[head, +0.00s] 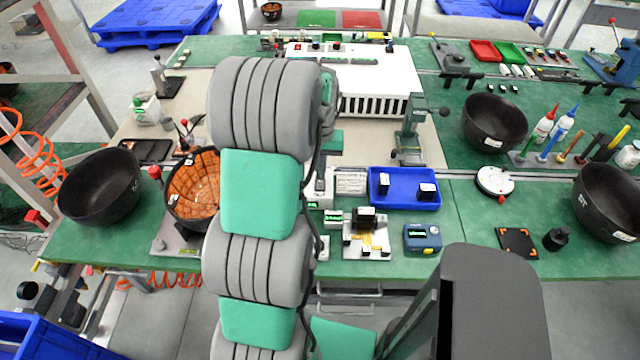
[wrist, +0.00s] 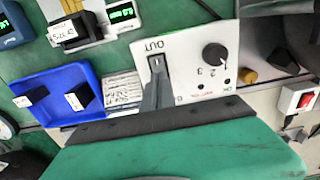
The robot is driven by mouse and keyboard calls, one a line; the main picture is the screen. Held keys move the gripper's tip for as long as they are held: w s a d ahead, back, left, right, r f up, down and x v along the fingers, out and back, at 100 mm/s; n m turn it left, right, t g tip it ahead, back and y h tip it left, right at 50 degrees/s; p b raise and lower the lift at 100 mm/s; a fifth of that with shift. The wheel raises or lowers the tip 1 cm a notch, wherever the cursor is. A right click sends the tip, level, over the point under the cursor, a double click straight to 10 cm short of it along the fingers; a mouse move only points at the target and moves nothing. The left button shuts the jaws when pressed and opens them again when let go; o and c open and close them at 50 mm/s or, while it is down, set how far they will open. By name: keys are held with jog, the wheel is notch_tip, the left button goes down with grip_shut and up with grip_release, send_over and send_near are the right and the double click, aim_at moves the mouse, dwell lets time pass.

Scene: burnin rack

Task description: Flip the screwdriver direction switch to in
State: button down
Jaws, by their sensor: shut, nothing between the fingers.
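In the wrist view a white control panel (wrist: 188,72) carries an upside-down OUT label and a dark slot with the direction switch (wrist: 157,62) beside that label. My gripper (wrist: 156,84) is shut and empty, its narrow grey fingers reaching up from the dark palm edge to the switch slot. The fingertips overlap the lower part of the switch; whether they touch it I cannot tell. A matching IN label is not visible, hidden by the fingers or out of sight. In the head view my arm covers my gripper and most of the panel.
A black knob (wrist: 214,54) with numbers sits beside the switch on the panel. A blue tray (head: 404,203) with two dark blocks lies close by. A white slotted unit (head: 375,108) stands behind, with a grey press (head: 412,135) to its right. A black bowl (head: 102,187) stands far left.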

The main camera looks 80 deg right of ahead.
jog(key=shift+f+b, duration=0.35)
jog(key=shift+f, duration=0.25)
jog(key=shift+r, duration=0.15)
jog(key=shift+r+p, duration=2.35)
jog(key=shift+r, duration=1)
